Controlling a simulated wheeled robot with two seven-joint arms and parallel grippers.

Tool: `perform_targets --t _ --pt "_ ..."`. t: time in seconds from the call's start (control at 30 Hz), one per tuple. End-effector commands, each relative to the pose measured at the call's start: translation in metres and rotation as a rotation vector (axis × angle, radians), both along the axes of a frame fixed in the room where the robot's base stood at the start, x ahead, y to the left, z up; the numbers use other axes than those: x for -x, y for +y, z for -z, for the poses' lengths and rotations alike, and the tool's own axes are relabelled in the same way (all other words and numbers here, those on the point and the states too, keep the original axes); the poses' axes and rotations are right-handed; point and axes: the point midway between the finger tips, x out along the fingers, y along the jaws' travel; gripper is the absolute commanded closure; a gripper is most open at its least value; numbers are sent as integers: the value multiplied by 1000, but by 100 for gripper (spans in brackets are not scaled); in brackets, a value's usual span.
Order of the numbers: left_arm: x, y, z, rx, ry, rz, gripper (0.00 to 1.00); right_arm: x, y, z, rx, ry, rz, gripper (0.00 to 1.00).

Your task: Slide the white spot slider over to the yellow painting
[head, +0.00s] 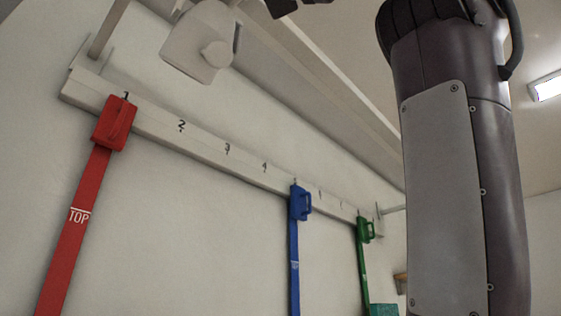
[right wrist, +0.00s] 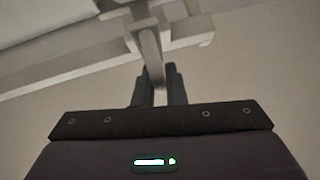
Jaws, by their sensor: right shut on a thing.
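The white spot (head: 200,42), a pale lamp-like body with a round knob, is at the top left of the head view, by the overhead white rail (head: 300,62). In the right wrist view my right gripper (right wrist: 156,84) is shut on a narrow pale bar (right wrist: 150,48) that rises toward the rail. Dark parts at the top edge of the head view may be this gripper, mostly cut off. My left gripper and the yellow painting are not in view.
A lower numbered white rail (head: 205,143) runs along the wall. It carries a red block (head: 113,123), a blue block (head: 300,202) and a green block (head: 364,231), each with a strap hanging down. My arm hides much of the right side.

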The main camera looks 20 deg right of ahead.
Motion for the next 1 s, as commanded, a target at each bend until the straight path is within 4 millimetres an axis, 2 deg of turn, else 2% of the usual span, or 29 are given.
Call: perform_targets --t 0.43,0.47,0.6,0.87,1.0 --pt "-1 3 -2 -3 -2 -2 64 5 2 -4 -9 -6 -6 100" --pt "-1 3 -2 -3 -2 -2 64 4 2 -4 -9 -6 -7 88" --pt "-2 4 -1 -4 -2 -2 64 4 3 -3 -7 -4 -5 70" --pt "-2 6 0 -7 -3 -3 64 3 3 -1 -5 -2 -3 68" --pt "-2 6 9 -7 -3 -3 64 9 0 9 -5 -3 -4 68"
